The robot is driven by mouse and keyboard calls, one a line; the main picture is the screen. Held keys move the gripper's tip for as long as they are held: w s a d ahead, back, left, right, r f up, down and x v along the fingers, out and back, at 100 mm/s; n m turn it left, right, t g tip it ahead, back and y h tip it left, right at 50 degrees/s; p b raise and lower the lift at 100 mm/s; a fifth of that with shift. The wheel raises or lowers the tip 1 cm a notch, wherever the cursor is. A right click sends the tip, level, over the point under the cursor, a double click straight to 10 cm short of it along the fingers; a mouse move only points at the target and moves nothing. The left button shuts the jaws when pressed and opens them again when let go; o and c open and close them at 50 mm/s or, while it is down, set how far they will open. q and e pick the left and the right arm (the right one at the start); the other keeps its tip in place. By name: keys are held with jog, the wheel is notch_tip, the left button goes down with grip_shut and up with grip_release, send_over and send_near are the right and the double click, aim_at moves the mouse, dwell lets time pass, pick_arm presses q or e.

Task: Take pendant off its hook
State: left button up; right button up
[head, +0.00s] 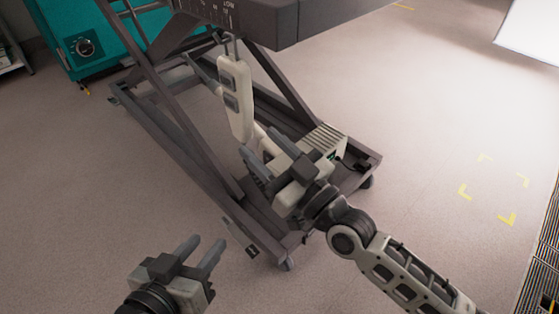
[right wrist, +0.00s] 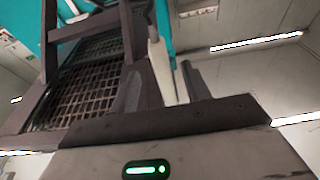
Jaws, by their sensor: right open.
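The pendant (head: 236,98) is a long cream hand control with dark button panels. In the head view it hangs below the dark raised platform, its top at the hook (head: 228,45). My right gripper (head: 251,140) is open, with its fingertips by the pendant's lower end. In the right wrist view a pale strip, apparently the pendant (right wrist: 168,75), shows between the open fingers (right wrist: 160,85); I cannot tell whether they touch it. My left gripper (head: 202,249) is open and empty, low in the head view, well apart from the pendant.
The dark lift frame (head: 180,140) has slanted beams beside the pendant and a wheeled base. A cream ribbed box (head: 322,140) sits on that base behind my right gripper. A teal cabinet (head: 85,40) stands at the upper left.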

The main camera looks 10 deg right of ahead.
aim_at(250, 132)
jog(key=x, duration=0.4)
jog(key=shift+w+r, duration=0.1)
jog(key=shift+w+a+r, duration=0.1)
jog(key=shift+w+a, duration=0.35)
jog(key=shift+w, duration=0.1)
jog(key=shift+w+a+p, duration=0.25)
jog(key=shift+w+p, duration=0.05)
pick_arm(q)
jog(key=shift+a+f, duration=0.1)
jog(key=shift+f, duration=0.05)
jog(key=shift+w, duration=0.1)
pick_arm(e)
jog(key=shift+c, duration=0.4)
jog(key=c, duration=0.9)
jog(key=shift+r, duration=0.15)
